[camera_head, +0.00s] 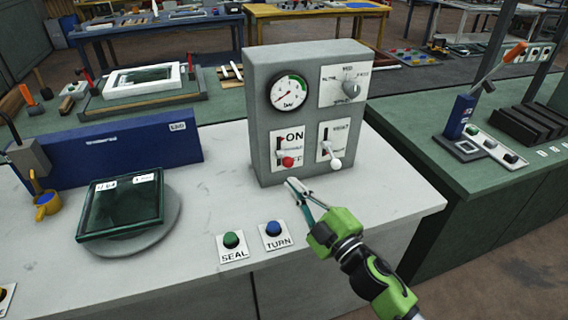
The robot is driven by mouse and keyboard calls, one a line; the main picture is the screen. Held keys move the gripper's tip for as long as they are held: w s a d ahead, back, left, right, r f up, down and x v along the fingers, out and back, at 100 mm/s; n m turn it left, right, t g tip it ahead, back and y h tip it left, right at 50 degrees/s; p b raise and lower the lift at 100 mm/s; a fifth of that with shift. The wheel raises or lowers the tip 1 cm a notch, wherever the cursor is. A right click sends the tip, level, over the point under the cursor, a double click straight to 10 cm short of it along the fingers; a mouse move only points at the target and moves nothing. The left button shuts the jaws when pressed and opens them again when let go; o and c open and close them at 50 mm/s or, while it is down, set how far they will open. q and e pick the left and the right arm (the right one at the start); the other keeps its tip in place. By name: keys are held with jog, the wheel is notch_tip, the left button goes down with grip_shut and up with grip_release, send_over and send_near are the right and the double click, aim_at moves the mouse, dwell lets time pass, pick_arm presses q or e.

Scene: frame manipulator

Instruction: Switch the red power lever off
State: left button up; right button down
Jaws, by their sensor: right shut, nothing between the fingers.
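The red power lever (287,161) is on the lower left plate of the grey control box (259,128). The plate reads ON at its top, and the lever's red knob sits low on the plate, pointing out and down. My right gripper (291,184) is shut and empty, just below and in front of the red knob, near the foot of the box. A small gap seems to lie between the fingertips and the knob. My left gripper is out of view.
A white-knobbed lever (335,163) is right of the red one. A gauge (289,92) and a rotary knob (350,89) are above. Green SEAL (231,240) and blue TURN (273,229) buttons stand in front. A glass panel (121,205) lies on a round plate at left.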

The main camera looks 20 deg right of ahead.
aim_at(288, 162)
jog(key=shift+s+a+r, duration=0.1)
jog(key=shift+a+r, duration=0.05)
jog(key=p+x, duration=0.3)
jog(key=x, duration=0.7)
jog(key=d+f, duration=0.2)
jog(key=d, duration=0.1)
jog(key=shift+d+f+b, duration=0.1)
jog(key=shift+f+b, duration=0.1)
jog(key=shift+b, duration=0.15)
